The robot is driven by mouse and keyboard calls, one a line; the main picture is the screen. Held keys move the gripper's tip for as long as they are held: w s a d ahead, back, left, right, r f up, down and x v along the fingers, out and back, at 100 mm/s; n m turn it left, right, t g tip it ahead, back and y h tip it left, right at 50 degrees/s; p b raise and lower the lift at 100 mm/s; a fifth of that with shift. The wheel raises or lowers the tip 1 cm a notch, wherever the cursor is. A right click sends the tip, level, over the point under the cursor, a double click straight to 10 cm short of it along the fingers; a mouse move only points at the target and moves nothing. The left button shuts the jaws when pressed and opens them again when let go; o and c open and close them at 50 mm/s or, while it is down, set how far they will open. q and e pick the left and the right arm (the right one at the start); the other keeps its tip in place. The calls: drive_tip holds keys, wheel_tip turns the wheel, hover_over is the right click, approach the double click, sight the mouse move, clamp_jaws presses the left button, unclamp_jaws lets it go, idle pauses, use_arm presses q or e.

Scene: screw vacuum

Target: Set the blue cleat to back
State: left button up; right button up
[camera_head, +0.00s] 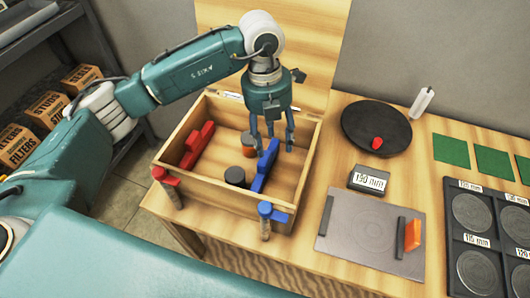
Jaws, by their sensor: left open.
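A blue cleat-like bar (262,174) stands in the wooden box (204,217), right of the middle and slanted from front left to back right. My left gripper (274,142) points down into the box from above, open, with its fingers around or just over the back end of the blue bar. I cannot tell whether they touch it. A smaller blue piece (271,212) sits on a post at the box's front right corner. My right gripper is not in view.
A similar red bar (197,147) stands at the left in the box. An orange-and-dark cylinder (248,144) and a dark cylinder (235,177) are beside the blue bar. A red piece (166,177) marks the front left corner. A black disc (365,125) and grey plate (350,230) lie right.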

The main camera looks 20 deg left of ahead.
sight(264, 166)
use_arm(q)
drive_tip(key=a, duration=0.2)
drive_tip(key=a+y, duration=0.1)
drive_tip(key=shift+w+a+f, duration=0.15)
drive_tip(key=shift+w+f, duration=0.05)
drive_tip(key=shift+w, duration=0.15)
wheel_tip(264, 166, down, 8)
drive_tip(key=p, duration=0.2)
drive_tip(key=shift+f+p, duration=0.2)
drive_tip(key=shift+p, duration=0.2)
drive_tip(key=shift+f, duration=0.65)
